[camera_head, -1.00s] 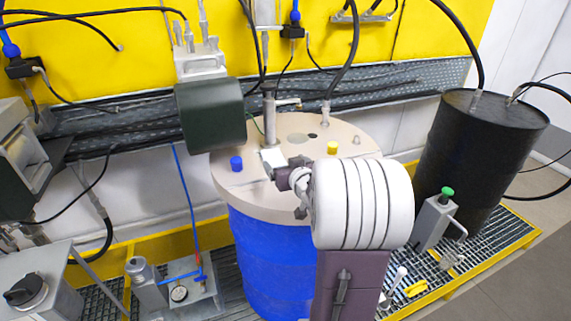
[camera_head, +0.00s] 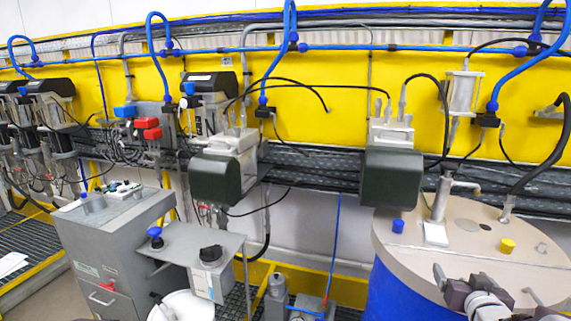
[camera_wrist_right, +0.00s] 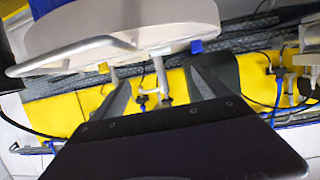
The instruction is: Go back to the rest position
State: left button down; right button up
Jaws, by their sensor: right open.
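The blue drum (camera_head: 400,290) with its beige lid (camera_head: 410,245) stands at the right of the head view. My right gripper (camera_head: 462,279) shows at the lower right edge, in front of the lid. In the right wrist view its two fingers (camera_wrist_right: 157,92) are spread with nothing between them. The drum lid (camera_wrist_right: 120,25) appears beyond the fingers there, with a curved metal bar in front of it.
A grey cabinet (camera_head: 110,255) with buttons on top stands at the lower left. A small shelf with a black knob box (camera_head: 211,270) is beside it. Dark green motor units (camera_head: 391,178) hang along the yellow wall (camera_head: 330,110). Hoses and cables cross the wall.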

jog(key=w+a+f+n+g+y, duration=0.1)
jog(key=w+a+f+n+y, duration=0.15)
jog(key=a, duration=0.65)
jog(key=w+a+f+n+y, duration=0.1)
jog(key=a+f+y, duration=0.15)
jog(key=a, duration=0.75)
pick_arm(q)
jog(key=shift+s, duration=0.1)
pick_arm(e)
jog(key=s+a+f+g, duration=0.3)
jog(key=s+f+g, duration=0.2)
jog(key=s, duration=0.5)
jog(key=s+a+f+g, duration=0.3)
jog(key=s+f+g, duration=0.3)
jog(key=s, duration=0.5)
notch_tip(320, 180, down, 3)
jog(key=shift+r, duration=0.15)
jog(key=shift+n, duration=0.25)
jog(key=shift+o, duration=0.2)
dwell(0.5)
